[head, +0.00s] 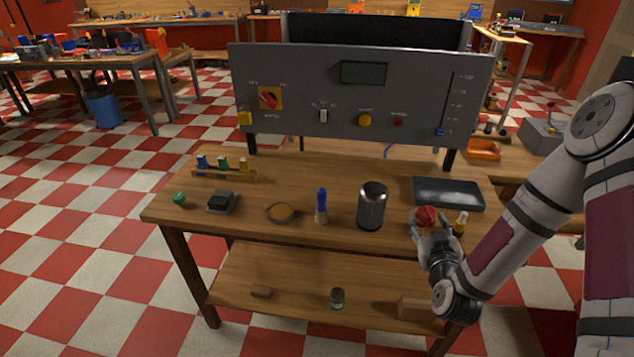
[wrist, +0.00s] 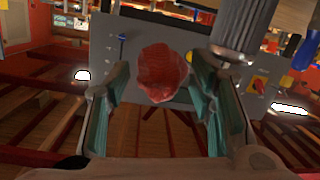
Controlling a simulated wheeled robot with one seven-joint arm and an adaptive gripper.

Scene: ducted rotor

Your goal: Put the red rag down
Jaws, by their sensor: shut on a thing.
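The red rag (head: 426,216) is a crumpled red bundle at the right front of the wooden table (head: 300,187). My gripper (head: 428,227) is shut on the rag, at the table's front edge. The wrist view shows the red rag (wrist: 163,74) between the two greenish fingers of my gripper (wrist: 160,95). The rag's underside is hidden in the head view, and I cannot tell whether it touches the tabletop.
A metal canister (head: 371,207) stands left of my gripper. A dark tray (head: 447,193) lies behind. A blue-topped item (head: 321,206) and a round shallow dish (head: 283,212) are further left. A control panel (head: 300,95) rises at the back.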

